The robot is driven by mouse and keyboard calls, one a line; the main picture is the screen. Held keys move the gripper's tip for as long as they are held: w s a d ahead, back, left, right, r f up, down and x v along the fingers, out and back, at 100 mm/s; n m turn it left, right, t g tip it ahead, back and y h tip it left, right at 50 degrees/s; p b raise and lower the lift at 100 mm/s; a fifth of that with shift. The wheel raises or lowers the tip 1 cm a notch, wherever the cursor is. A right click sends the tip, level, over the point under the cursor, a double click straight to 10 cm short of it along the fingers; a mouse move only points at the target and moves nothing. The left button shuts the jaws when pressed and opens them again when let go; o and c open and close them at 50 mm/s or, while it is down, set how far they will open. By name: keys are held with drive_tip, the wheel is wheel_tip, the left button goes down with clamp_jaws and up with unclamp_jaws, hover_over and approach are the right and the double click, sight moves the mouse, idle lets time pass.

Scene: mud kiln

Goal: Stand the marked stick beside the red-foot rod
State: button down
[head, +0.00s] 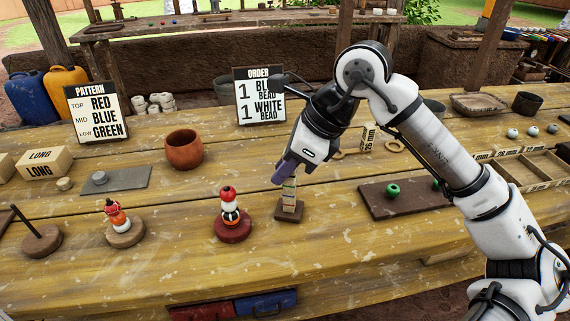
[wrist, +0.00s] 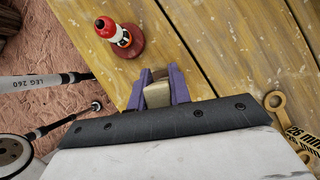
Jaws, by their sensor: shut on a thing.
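The marked stick (head: 289,194) is pale with coloured bands and upright in the head view. My gripper (head: 286,177) is shut on its upper part. The stick's lower end is at a small dark brown block (head: 290,211); I cannot tell whether it rests on it. In the wrist view the purple fingers (wrist: 160,88) hold the stick's pale end (wrist: 157,95). The red-foot rod stands just left of the stick, on a round dark red foot (head: 232,230) with red, white and black beads stacked on it. It also shows in the wrist view (wrist: 122,38).
A wooden-foot rod with beads (head: 122,230) and a bare rod (head: 40,238) stand at left. A clay pot (head: 184,150) and the order sign (head: 260,97) are behind. A brown board with green beads (head: 405,199) lies at right. The front table strip is clear.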

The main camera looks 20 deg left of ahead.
drive_tip(key=c, duration=1.3)
unclamp_jaws()
drive_tip(key=v, duration=1.2)
drive_tip(key=shift+p, duration=0.35)
drive_tip(key=shift+r, duration=0.1)
